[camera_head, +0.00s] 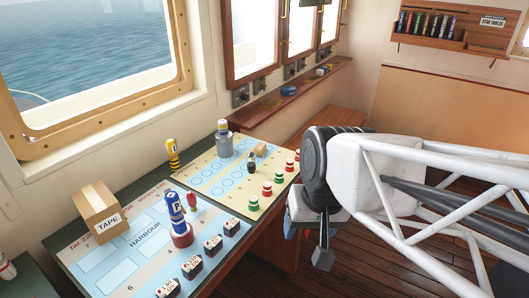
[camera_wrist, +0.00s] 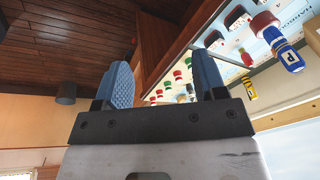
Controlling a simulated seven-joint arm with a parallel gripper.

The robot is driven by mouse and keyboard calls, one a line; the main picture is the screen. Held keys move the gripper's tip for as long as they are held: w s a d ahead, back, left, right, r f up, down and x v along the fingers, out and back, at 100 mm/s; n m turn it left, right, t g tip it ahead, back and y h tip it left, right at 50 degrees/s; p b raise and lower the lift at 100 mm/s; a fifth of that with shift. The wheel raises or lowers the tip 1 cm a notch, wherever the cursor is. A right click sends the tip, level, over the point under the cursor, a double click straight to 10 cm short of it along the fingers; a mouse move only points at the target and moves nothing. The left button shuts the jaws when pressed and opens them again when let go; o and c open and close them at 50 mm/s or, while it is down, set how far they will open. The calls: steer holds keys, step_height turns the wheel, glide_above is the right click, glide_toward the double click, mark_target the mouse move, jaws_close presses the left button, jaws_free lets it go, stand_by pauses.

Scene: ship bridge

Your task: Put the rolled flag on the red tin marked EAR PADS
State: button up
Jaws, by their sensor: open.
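A blue roll marked P (camera_head: 177,209), which looks like the rolled flag, stands upright on a round red tin (camera_head: 182,239) on the chart marked HARBOUR. No writing is legible on the tin. In the wrist view the blue roll (camera_wrist: 290,60) and red tin (camera_wrist: 264,21) show at the upper right, the roll's end against the tin. My gripper (camera_head: 323,255) hangs right of the table, well apart from both. In the wrist view its fingers (camera_wrist: 163,85) are spread with nothing between them.
A carton marked TAPE (camera_head: 98,214) stands left of the tin. Several small labelled boxes (camera_head: 213,244) line the chart's front. A yellow-and-black roll (camera_head: 173,154) and a grey bottle (camera_head: 224,142) stand farther back. Red and green round pieces (camera_head: 266,188) edge the second board. Open floor lies right.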

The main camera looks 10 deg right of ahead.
steer(key=shift+s+d+r+n+h, duration=0.25)
steer(key=shift+d+n+h, duration=0.1)
steer(key=shift+d, duration=0.15)
steer(key=shift+s+d+r+n+h, duration=0.15)
steer(key=shift+d+r+n+h, duration=0.15)
steer(key=shift+d, duration=0.2)
